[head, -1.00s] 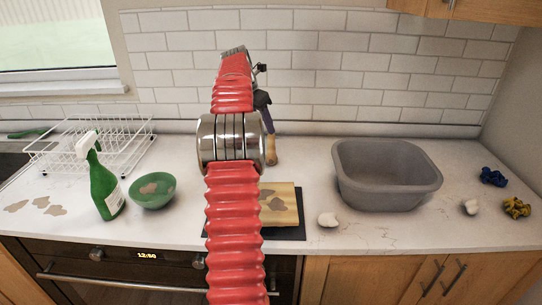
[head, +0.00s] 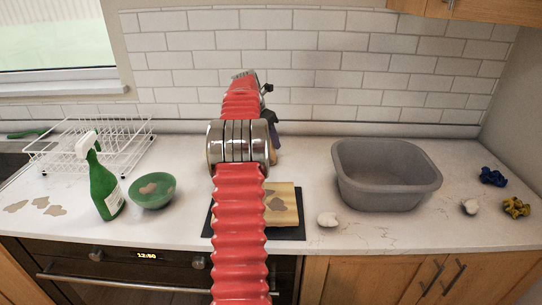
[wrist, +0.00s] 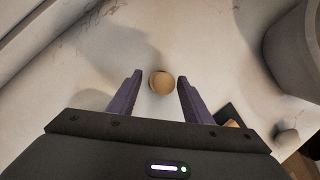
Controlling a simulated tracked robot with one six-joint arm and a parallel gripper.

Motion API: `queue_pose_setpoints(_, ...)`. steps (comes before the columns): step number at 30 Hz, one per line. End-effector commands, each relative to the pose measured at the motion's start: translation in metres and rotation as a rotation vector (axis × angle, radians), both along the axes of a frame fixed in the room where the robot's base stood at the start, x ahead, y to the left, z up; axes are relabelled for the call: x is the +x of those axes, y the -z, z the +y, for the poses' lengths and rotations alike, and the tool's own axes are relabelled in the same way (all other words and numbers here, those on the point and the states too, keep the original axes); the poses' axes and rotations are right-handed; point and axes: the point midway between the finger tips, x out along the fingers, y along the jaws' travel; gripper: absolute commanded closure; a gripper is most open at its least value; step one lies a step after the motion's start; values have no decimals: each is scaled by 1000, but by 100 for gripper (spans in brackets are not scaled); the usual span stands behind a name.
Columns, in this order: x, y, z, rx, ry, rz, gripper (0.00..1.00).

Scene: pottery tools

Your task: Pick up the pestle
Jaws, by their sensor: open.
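The pestle (wrist: 162,82) shows in the wrist view as a round tan wooden end seen from above. It seems to stand upright on the white counter. My gripper (wrist: 160,76) is open, with one purple finger on each side of the pestle's end and a gap on both sides. In the head view, my gripper (head: 271,125) is near the back of the counter, mostly behind my red arm. The pestle is largely hidden there.
A grey basin (head: 388,175) stands to the right. A wooden board (head: 284,204) lies on a dark mat (head: 290,234) in front. A green bowl (head: 152,191), spray bottle (head: 104,188) and white dish rack (head: 90,145) are left. A white lump (head: 327,219) lies before the basin.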

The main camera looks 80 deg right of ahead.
Motion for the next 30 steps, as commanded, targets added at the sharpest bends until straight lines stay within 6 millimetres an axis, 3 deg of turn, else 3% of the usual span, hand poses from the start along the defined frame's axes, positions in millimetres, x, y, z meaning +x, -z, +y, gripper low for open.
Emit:
queue_pose_setpoints(12, -13, 43, -13, 3, 1, 0, 55)
queue_pose_setpoints(30, -13, 46, -14, 0, -1, 0, 55)
